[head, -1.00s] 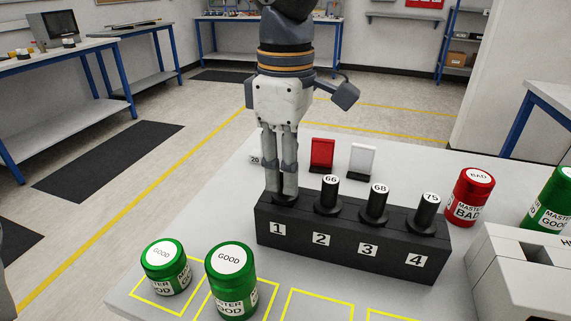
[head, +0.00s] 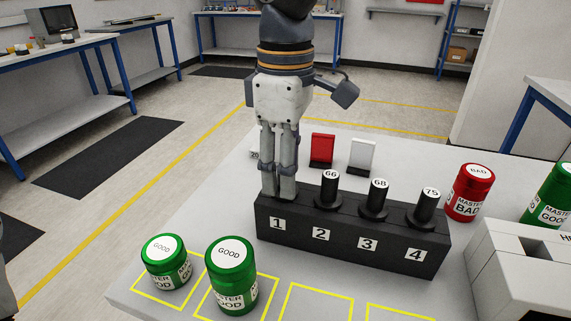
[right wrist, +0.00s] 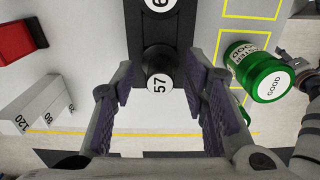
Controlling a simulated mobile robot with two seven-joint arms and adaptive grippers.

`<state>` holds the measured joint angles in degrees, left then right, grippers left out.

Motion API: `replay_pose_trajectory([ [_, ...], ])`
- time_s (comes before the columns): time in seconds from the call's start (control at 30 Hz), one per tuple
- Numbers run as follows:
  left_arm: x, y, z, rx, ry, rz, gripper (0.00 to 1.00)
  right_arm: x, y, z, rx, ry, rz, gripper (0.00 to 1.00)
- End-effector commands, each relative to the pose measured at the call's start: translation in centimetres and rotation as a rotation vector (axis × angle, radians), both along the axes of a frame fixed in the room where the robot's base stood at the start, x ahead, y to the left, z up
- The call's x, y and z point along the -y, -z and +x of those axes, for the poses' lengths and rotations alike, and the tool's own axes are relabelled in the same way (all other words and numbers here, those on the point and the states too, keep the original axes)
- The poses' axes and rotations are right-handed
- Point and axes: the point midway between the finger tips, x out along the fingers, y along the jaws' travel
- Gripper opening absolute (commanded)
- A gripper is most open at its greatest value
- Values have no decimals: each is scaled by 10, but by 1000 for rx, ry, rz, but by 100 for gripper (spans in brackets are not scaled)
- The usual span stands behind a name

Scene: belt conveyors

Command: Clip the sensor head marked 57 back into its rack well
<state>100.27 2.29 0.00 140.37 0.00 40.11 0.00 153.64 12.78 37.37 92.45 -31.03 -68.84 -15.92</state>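The sensor head marked 57 (right wrist: 159,82) stands upright at the number 1 end of the black rack (head: 345,240), its white cap toward my right wrist camera. In the head view my right gripper's fingers hide it. My right gripper (head: 280,192) points down over well 1. In the right wrist view its fingers (right wrist: 160,85) are spread on either side of the head, with a gap on each side. I cannot tell whether the head is fully clipped in. Heads marked 66 (head: 330,188), 68 (head: 376,200) and 75 (head: 427,210) stand in wells 2, 3 and 4.
Two green GOOD jars (head: 231,275) stand in yellow outlined squares at the front left. Red (head: 322,150) and white (head: 361,154) stands are behind the rack. A red BAD jar (head: 469,192) and a light grey machine (head: 520,270) are at the right.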

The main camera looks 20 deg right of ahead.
Motion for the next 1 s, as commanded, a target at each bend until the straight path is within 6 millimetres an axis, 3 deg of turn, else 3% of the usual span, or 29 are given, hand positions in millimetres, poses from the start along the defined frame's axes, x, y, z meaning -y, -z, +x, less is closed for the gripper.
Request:
replay_pose_trajectory([
  [0.27, 0, 0, 0, 0, 0, 0, 40, 0, -4, 1, 3, 0, 1, 42],
  [0.7, 0, 0, 0, 0, 0, 0, 40, 0, -106, 1, 4, 1, 0, 42],
  [1.0, 0, 0, 0, 0, 0, 0, 40, 0, -120, 0, 0, -1, 0, 42],
])
